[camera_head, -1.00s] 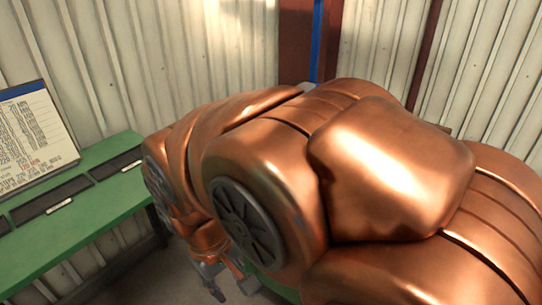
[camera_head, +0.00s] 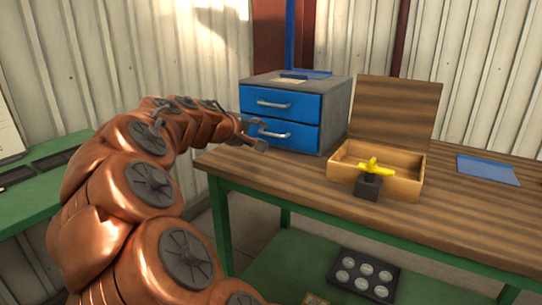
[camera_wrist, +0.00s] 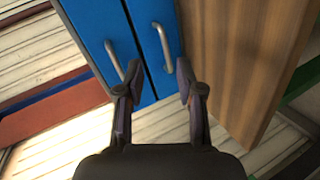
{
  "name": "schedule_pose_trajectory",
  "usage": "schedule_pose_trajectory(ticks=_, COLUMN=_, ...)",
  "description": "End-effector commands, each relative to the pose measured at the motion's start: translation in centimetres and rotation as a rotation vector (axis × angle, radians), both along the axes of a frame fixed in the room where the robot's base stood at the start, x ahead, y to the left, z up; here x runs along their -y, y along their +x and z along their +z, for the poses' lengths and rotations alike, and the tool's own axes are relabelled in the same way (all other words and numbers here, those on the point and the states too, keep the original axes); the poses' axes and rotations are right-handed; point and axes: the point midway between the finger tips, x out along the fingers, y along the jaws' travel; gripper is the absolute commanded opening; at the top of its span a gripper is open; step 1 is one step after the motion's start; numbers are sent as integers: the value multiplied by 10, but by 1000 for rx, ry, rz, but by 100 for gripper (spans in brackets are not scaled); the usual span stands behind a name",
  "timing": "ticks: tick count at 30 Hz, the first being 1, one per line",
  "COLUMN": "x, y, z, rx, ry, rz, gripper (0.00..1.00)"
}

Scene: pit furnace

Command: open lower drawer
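The blue lower drawer (camera_head: 300,136) is shut in a grey cabinet on the workbench. Its metal handle (camera_head: 275,134) also shows in the wrist view (camera_wrist: 160,48). The blue upper drawer (camera_head: 300,104) above it is shut too, with its own handle (camera_head: 275,104). My gripper (camera_head: 257,133) is open at the left of the lower handle. In the wrist view its fingers (camera_wrist: 158,82) are spread, and the near end of the lower handle lines up between them. I cannot tell whether they touch it. Nothing is held.
An open wooden box (camera_head: 405,185) stands right of the cabinet, with a yellow-handled black item (camera_head: 369,180) at its front. A blue sheet (camera_head: 488,170) lies farther right on the workbench (camera_head: 300,190). A green table (camera_head: 60,200) is at left.

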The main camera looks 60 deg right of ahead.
Motion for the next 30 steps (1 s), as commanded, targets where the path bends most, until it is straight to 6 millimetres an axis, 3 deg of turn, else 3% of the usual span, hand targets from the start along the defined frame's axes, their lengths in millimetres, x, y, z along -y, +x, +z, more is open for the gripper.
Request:
schedule_pose_trajectory(ticks=1, x=15, y=5, z=-20, rx=-30, ry=-39, rz=7, gripper=37)
schedule_pose_trajectory(ticks=8, x=54, y=34, z=-41, rx=-136, ry=-155, rz=69, gripper=37)
schedule_pose_trajectory(ticks=17, x=72, y=46, z=-48, rx=-173, ry=-189, rz=96, gripper=37)
schedule_pose_trajectory(ticks=30, x=127, y=48, z=-60, rx=-171, ry=-186, rz=94, gripper=37)
